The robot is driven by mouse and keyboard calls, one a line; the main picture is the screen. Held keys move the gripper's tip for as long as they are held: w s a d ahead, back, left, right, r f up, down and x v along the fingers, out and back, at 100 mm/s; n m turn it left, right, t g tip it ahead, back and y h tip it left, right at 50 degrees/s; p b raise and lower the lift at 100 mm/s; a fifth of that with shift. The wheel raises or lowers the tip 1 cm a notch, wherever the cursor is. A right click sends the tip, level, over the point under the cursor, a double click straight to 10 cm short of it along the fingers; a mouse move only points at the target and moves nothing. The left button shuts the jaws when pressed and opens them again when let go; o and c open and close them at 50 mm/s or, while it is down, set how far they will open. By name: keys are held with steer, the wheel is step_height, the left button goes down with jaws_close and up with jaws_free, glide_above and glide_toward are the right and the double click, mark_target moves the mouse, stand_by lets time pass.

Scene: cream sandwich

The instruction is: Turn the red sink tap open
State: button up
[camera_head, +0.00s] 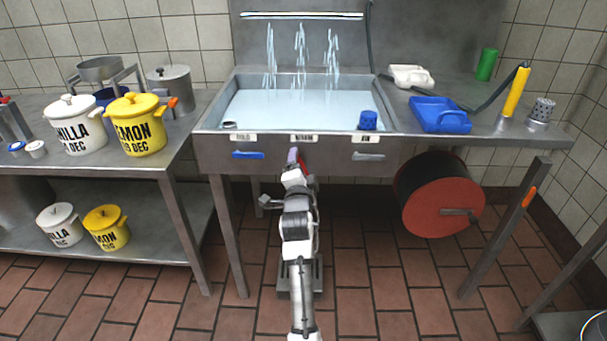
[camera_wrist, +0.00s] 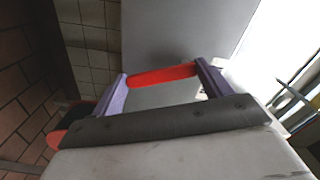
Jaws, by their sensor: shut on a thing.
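The red tap handle (camera_head: 302,159) is on the sink's front panel, under the middle label. It is partly hidden by my gripper (camera_head: 294,157) and looks tilted. In the wrist view the red handle (camera_wrist: 160,76) lies between the two purple fingers of my gripper (camera_wrist: 164,72), which is shut on it. The sink basin (camera_head: 222,112) holds water. Three streams of water (camera_head: 300,45) fall from the bar at the back.
A blue handle (camera_head: 248,155) is to the left and a grey handle (camera_head: 368,156) to the right on the panel. A red hose reel (camera_head: 445,205) hangs below right. Pots (camera_head: 137,128) stand on the left table. The floor around my arm is clear.

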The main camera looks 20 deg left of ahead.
steer(key=shift+s+a+m+b, duration=0.1)
steer(key=shift+a+m+b, duration=0.2)
steer(key=shift+m+b, duration=0.6)
steer(key=shift+s+a+m+b, duration=0.1)
steer(key=shift+a+m+b, duration=0.25)
steer(key=shift+m, duration=1.05)
steer(key=o, duration=1.4)
steer(key=shift+f, duration=0.1)
steer(key=shift+d+f, duration=0.1)
